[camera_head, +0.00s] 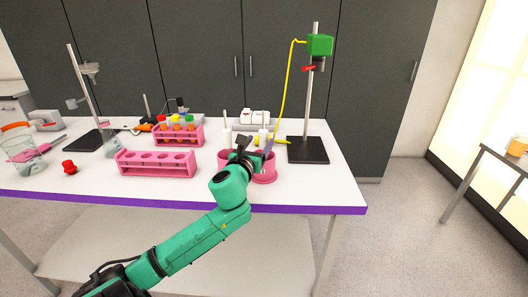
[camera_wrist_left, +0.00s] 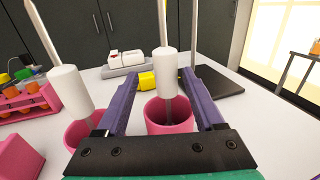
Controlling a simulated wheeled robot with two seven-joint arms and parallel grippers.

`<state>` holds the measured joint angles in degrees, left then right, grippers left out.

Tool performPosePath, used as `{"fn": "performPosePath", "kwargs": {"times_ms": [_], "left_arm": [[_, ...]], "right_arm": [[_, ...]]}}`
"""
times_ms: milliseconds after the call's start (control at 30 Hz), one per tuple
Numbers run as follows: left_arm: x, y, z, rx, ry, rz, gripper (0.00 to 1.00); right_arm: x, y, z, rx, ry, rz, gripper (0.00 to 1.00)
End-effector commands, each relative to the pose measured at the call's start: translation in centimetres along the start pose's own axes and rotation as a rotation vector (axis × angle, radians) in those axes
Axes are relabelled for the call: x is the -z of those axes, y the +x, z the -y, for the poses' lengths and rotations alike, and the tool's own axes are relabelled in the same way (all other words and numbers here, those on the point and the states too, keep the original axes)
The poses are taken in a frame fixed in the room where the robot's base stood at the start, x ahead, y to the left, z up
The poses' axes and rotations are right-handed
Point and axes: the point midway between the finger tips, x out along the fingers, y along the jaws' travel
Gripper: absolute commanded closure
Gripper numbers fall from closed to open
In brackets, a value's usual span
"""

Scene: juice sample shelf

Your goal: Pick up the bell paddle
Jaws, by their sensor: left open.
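Two white-handled tools with thin pale rods on top stand in pink cups; their lower ends are hidden, so I cannot tell by shape which is the bell paddle. One white-handled tool (camera_wrist_left: 165,65) stands in the right pink cup (camera_wrist_left: 153,112) and also shows in the head view (camera_head: 264,137). The other white-handled tool (camera_wrist_left: 70,90) leans in the left pink cup (camera_wrist_left: 74,133). My left gripper (camera_head: 256,147) is open above the right cup. In the left wrist view its purple fingers (camera_wrist_left: 160,80) lie either side of the right tool, apart from it. My right gripper is not in view.
A pink tube rack (camera_head: 157,170) and another with coloured caps (camera_head: 178,140) stand left of the cups. A stand with a black base (camera_head: 307,150) and green head (camera_head: 320,45) is at the right. A white device (camera_head: 254,117) is behind. The front right table is clear.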

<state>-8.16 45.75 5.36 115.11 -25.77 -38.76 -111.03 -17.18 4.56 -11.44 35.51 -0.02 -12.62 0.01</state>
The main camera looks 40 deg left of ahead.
Motion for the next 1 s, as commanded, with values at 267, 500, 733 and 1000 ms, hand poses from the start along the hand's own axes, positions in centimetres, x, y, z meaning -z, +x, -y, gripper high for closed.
{"fn": "performPosePath", "kwargs": {"times_ms": [267,500,733,1000], "left_arm": [[-0.2,4.0,0.7,-0.002,-0.004,0.001,0.3],[0.0,5.2,0.8,0.001,0.0,0.0,0.3],[0.0,5.2,0.8,0.001,0.0,0.0,0.91],[0.0,5.2,0.8,0.001,0.0,0.0,1.0]], "right_arm": [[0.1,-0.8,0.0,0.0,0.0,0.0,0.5],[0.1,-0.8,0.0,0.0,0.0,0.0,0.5],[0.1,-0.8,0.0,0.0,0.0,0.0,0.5],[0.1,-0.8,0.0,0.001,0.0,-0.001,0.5]]}}
